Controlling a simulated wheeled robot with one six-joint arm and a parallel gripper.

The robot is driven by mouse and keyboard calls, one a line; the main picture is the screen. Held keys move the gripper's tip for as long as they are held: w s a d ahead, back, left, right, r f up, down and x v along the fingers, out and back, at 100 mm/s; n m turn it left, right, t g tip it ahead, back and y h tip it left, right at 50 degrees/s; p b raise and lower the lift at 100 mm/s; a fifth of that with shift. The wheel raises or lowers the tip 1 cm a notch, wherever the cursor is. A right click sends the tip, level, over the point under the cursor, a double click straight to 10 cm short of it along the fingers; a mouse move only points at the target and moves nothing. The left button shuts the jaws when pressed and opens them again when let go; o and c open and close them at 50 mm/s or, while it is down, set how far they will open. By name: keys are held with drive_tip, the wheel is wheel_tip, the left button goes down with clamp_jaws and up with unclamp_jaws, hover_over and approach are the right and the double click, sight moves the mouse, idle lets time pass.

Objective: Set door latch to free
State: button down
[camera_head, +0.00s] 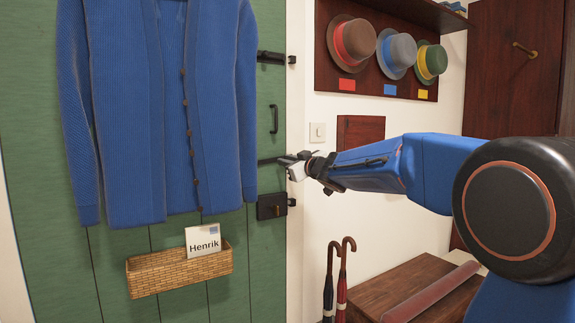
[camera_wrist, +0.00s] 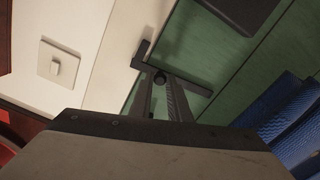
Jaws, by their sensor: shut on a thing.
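The door latch (camera_head: 268,161) is a dark bar on the right edge of the green door (camera_head: 262,110). In the wrist view the latch (camera_wrist: 195,86) runs slantwise over the green boards towards a dark bracket on the white frame. My gripper (camera_head: 290,161) is at the bar's right end. In the wrist view my gripper (camera_wrist: 160,88) is shut on a small dark round knob at the latch. The fingers hide part of the knob and bar.
A blue cardigan (camera_head: 160,100) and a wicker basket (camera_head: 170,275) with a "Henrik" card hang on the door. A dark bolt (camera_head: 272,57) and a handle (camera_head: 274,119) are above the latch. A light switch (camera_head: 317,132), umbrellas (camera_head: 343,280) and a wooden chest (camera_head: 400,290) are to the right.

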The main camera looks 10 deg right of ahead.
sight(284, 149)
drive_tip(key=shift+s+a+r+n, duration=0.1)
drive_tip(key=shift+a+r+n, duration=0.1)
drive_tip(key=shift+r+n, duration=0.6)
drive_tip(key=shift+s+a+r+n, duration=0.1)
drive_tip(key=shift+a+r+n, duration=0.15)
drive_tip(key=shift+r+n, duration=0.55)
drive_tip(key=shift+a+r+n, duration=0.2)
drive_tip(key=shift+r+n, duration=0.3)
drive_tip(key=shift+n, duration=0.5)
drive_tip(key=c, duration=1.7)
unclamp_jaws()
drive_tip(key=shift+o, duration=0.2)
drive_tip(key=v, duration=1.7)
drive_tip(key=shift+s, duration=0.2)
